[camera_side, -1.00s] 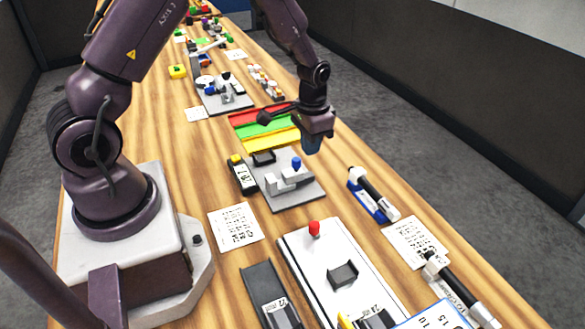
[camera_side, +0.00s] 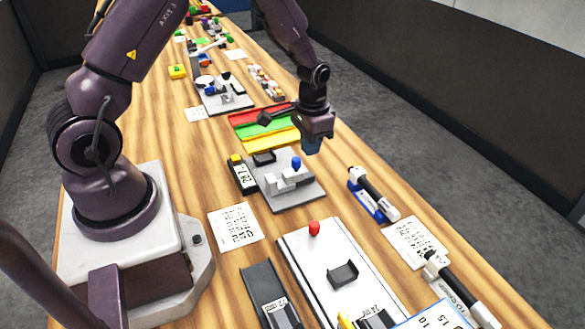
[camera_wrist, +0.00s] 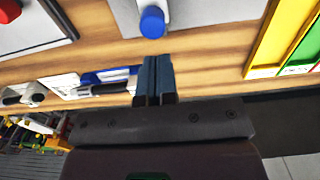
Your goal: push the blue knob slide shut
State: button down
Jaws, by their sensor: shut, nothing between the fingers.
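The blue knob (camera_side: 296,162) stands upright on the grey slide fixture (camera_side: 290,194), beside light grey blocks. In the wrist view the blue knob (camera_wrist: 152,22) is at the top centre, just beyond my fingertips. My gripper (camera_side: 312,150) is above the table, just to the right of and behind the knob in the side view. In the wrist view my gripper (camera_wrist: 155,62) is shut and empty, its dark blue fingers together and pointing toward the knob. A small gap shows between fingers and knob. How far the slide stands open is hard to tell.
Red, green and yellow strips (camera_side: 265,127) lie behind the fixture. A black device (camera_side: 242,174) stands at its left. A white board with a red knob (camera_side: 314,228) is in front. A blue-based marker holder (camera_side: 372,194) is at the right, with bare wood between.

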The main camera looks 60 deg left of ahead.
aim_at(299, 158)
jog(key=shift+f, duration=1.65)
jog(key=shift+s, duration=0.2)
jog(key=shift+s, duration=1.35)
dwell(0.4)
jog(key=shift+w+f, duration=0.1)
jog(key=shift+w, duration=0.05)
dwell(0.3)
jog(key=shift+r, duration=0.3)
jog(key=shift+w+r, duration=0.2)
jog(key=shift+r, duration=3.1)
